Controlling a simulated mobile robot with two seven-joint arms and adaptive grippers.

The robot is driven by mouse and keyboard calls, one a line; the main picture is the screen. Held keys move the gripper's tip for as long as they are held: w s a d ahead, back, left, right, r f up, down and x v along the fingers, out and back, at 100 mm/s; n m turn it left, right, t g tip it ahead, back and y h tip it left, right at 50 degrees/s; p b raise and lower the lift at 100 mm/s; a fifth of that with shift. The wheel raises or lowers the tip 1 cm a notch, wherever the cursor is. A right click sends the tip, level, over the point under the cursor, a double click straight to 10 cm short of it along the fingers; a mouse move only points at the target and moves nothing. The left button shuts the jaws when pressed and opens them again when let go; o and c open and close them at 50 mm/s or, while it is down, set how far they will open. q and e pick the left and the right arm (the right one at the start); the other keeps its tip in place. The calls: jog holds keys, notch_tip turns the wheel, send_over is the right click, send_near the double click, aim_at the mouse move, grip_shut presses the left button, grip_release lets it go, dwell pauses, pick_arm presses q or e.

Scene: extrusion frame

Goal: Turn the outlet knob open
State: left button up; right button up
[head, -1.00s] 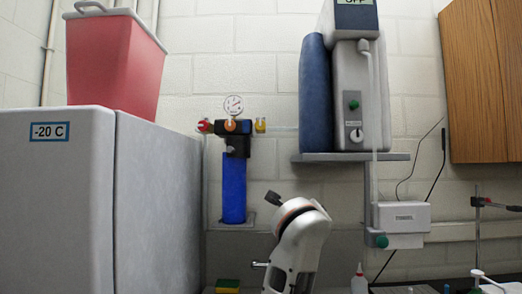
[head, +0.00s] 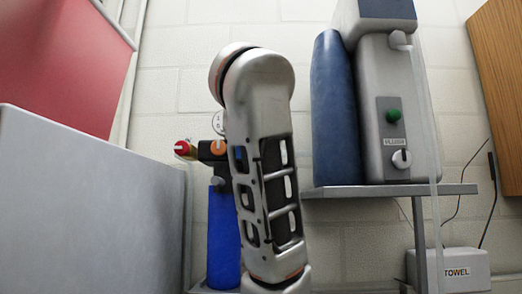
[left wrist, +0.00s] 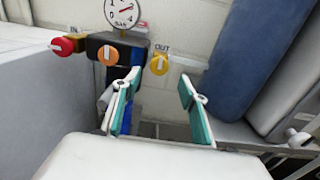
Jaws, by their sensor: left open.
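The outlet knob (left wrist: 159,65) is a yellow round knob with a pale pointer bar, under the label OUT, at the right end of a black filter head (left wrist: 125,45) in the left wrist view. The bar looks roughly upright. My left gripper (left wrist: 158,80) is open, its two teal-padded fingers reaching toward the knob, which shows between and just past the tips. I see no clear contact. In the head view an arm of mine covers the outlet knob, and no fingers show there. My right gripper is not in view.
A red inlet knob (left wrist: 63,46), an orange knob (left wrist: 108,54) and a gauge (left wrist: 122,12) sit close by. A blue filter housing (head: 222,240) hangs below. A grey freezer (head: 90,210) stands left; a shelf (head: 390,190) with a blue cylinder (head: 336,110) and grey unit is right.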

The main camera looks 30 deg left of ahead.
pick_arm(q)
jog(key=p+x, duration=0.2)
jog(key=x, duration=0.5)
jog(key=shift+w+a, duration=0.2)
jog(key=shift+r, duration=0.1)
jog(key=c, duration=1.1)
